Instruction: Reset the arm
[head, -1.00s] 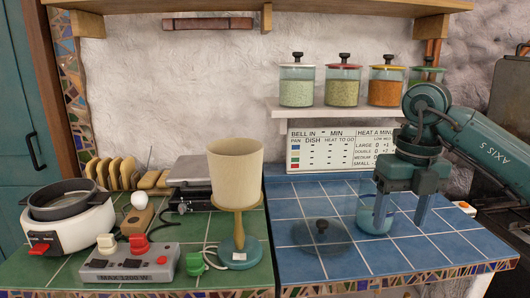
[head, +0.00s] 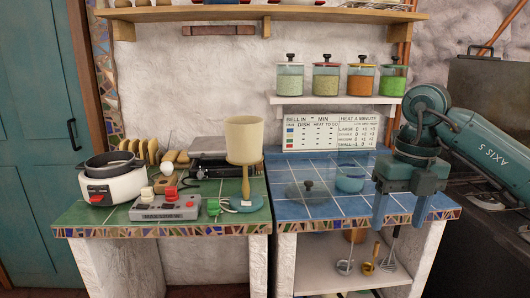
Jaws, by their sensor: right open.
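My right arm comes in from the right edge. My right gripper (head: 400,222) is open and points down, its two blue fingers apart, with nothing between them. It hangs at the front right edge of the blue tiled counter (head: 330,204). A blue glass bowl (head: 350,181) stands on that counter to the left of the gripper, apart from it. A glass lid with a dark knob (head: 308,189) lies farther left on the blue tiles. My left gripper is not in view.
A cream cup-shaped lamp (head: 244,140), a grey control box (head: 166,208) and a white cooker (head: 112,182) stand on the green counter (head: 90,218). Several lidded jars line a shelf (head: 335,99) behind. Utensils hang below the blue counter (head: 369,267). A dark stove stands at right.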

